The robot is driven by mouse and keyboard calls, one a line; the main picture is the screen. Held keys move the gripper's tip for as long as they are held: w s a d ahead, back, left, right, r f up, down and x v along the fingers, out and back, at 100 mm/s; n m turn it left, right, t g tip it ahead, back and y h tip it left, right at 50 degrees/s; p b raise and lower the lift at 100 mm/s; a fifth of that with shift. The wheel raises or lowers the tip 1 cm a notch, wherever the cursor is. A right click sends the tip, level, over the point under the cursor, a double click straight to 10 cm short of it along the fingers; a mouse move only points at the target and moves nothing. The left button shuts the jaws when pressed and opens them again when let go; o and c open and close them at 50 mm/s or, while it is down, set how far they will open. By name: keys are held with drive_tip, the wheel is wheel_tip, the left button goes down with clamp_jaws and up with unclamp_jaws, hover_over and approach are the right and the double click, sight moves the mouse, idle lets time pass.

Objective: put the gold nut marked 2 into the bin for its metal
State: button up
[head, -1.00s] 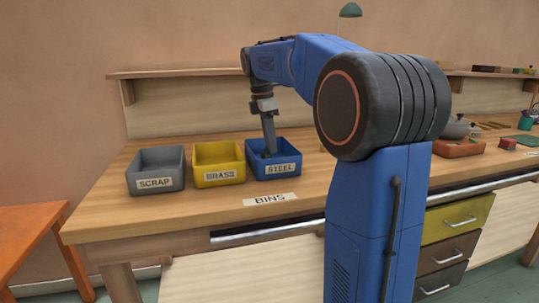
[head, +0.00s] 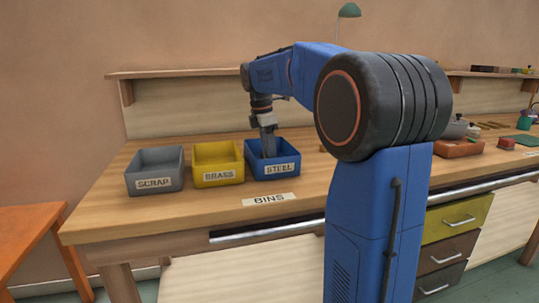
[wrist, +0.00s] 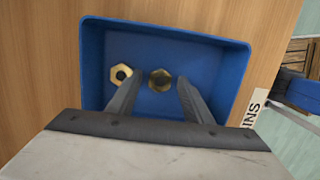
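My gripper (head: 269,153) reaches down into the blue bin labelled STEEL (head: 279,170). In the wrist view its two fingers (wrist: 160,82) are apart, with a dark gold nut (wrist: 160,80) between their tips, not visibly gripped. A second, brighter gold nut (wrist: 121,75) lies on the bin floor (wrist: 215,75), left of the left finger. No number is readable on either nut. The yellow bin labelled BRASS (head: 218,176) stands just left of the blue bin in the head view. Its floor is only partly visible.
A grey bin labelled SCRAP (head: 154,183) stands left of the yellow one. A BINS label (head: 269,199) lies on the wooden bench (head: 120,211) in front. A shelf (head: 180,73) runs along the wall behind. A reddish-brown tray (head: 458,148) sits on the right.

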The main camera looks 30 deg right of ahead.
drive_tip(key=shift+r, duration=0.15)
wheel_tip(320, 180, up, 12)
drive_tip(key=a, duration=0.1)
drive_tip(key=shift+w+a, duration=0.2)
drive_tip(key=shift+a, duration=0.15)
idle(0.5)
